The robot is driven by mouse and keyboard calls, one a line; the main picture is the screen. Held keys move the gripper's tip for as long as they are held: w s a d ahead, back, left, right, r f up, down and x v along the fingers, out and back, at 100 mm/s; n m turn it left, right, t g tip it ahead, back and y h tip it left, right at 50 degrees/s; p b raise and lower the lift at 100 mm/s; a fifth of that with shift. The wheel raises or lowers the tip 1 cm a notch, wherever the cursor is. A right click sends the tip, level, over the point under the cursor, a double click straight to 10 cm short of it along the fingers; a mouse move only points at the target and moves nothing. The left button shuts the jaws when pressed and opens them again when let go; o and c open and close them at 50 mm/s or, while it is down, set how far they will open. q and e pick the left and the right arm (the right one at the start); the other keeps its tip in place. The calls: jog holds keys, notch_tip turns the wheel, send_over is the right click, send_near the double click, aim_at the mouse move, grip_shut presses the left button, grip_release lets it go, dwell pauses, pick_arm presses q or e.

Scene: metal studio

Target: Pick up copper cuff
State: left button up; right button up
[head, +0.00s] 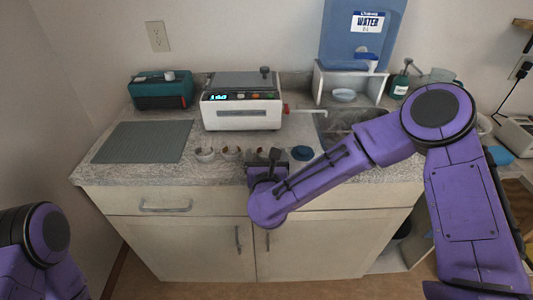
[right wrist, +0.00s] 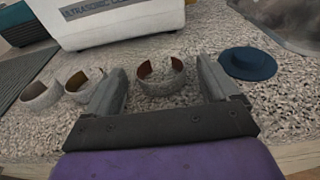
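Three open cuffs with pale speckled outsides stand in a row on the speckled counter. In the right wrist view the right-hand cuff (right wrist: 161,88), with a copper-brown inside, stands between the spread fingers of my right gripper (right wrist: 160,84), with gaps on both sides. The middle cuff (right wrist: 86,87) and the left cuff (right wrist: 40,96) stand outside the left finger. In the head view the left cuff (head: 205,155) and middle cuff (head: 231,153) show clearly; my right gripper (head: 264,157) partly hides the third. My left gripper is out of the picture.
A dark blue disc-like piece (right wrist: 248,63) lies just right of the right finger. A white ultrasonic cleaner (head: 242,103) stands behind the cuffs. A grey-green mat (head: 145,142) lies at the left, a sink (head: 338,128) at the right. The counter's front edge is close.

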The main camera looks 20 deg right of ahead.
jog(key=c, duration=1.1)
jog(key=shift+r, duration=0.1)
jog(key=shift+r, duration=0.35)
jog(key=s+a+r+b, duration=0.1)
jog(key=s+r, duration=0.3)
jog(key=s+a+r+b, duration=0.1)
jog(key=s+r, duration=0.3)
jog(key=s, duration=0.1)
jog(key=s+a+r+b, duration=0.1)
jog(key=s+r, duration=0.3)
jog(key=shift+s+r, duration=0.1)
jog(key=shift+s, duration=0.3)
